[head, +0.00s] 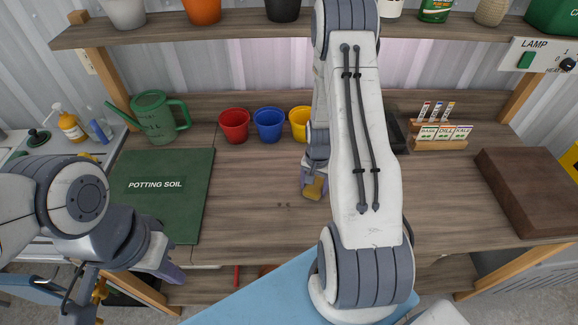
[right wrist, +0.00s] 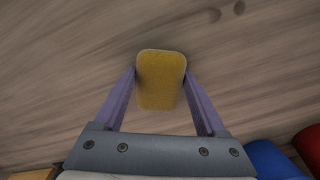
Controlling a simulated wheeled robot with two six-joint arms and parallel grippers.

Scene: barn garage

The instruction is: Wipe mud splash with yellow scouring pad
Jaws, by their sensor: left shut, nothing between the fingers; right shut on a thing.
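The yellow scouring pad (head: 314,187) is held at the wooden bench top (head: 250,220); in the right wrist view the pad (right wrist: 161,80) sits between the two purple fingers. My right gripper (head: 312,180) is shut on it, with the arm reaching down the middle of the head view. I cannot tell if the pad touches the wood. Small dark marks (head: 283,204) lie on the bench left of the pad and show in the right wrist view (right wrist: 226,11); I cannot tell mud from wood knots. My left gripper (head: 174,272) is shut and empty at the bench's front left.
Red (head: 234,125), blue (head: 269,124) and yellow (head: 299,122) pots stand behind the pad. A green watering can (head: 160,117) and a potting soil bag (head: 160,200) are left. A seed packet rack (head: 440,136) and a brown block (head: 530,190) are right. My arm hides part of the bench.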

